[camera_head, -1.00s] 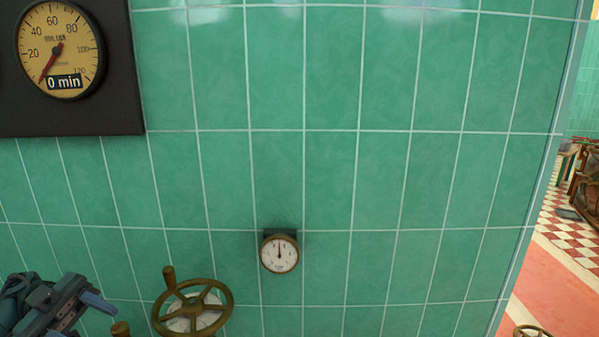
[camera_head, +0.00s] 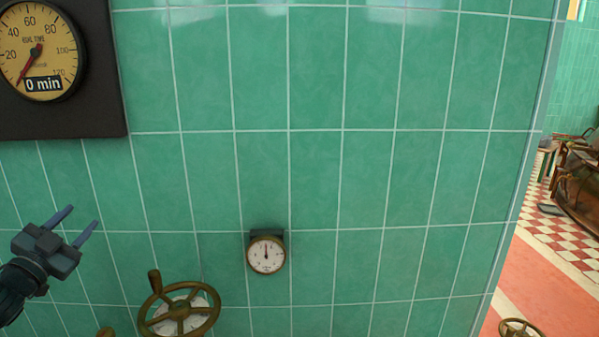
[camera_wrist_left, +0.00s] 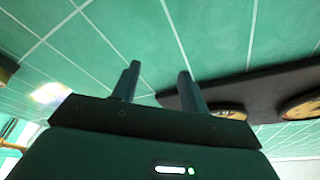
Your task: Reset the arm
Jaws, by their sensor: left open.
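My left gripper (camera_head: 79,226) is at the lower left of the head view, in front of the green tiled wall. Its two fingers are apart and nothing is between them. It points up and to the right, above and left of a brass handwheel (camera_head: 180,308). In the left wrist view, the two fingers (camera_wrist_left: 157,82) also stand apart and empty, with tiles beyond them. My right gripper is not in view.
A large yellow dial (camera_head: 37,54) reading 0 min sits on a dark panel (camera_head: 100,105) at upper left. A small white gauge (camera_head: 266,256) is right of the handwheel. Beyond the wall's right edge, a checkered floor (camera_head: 550,250) shows. Another brass wheel (camera_head: 520,328) is at lower right.

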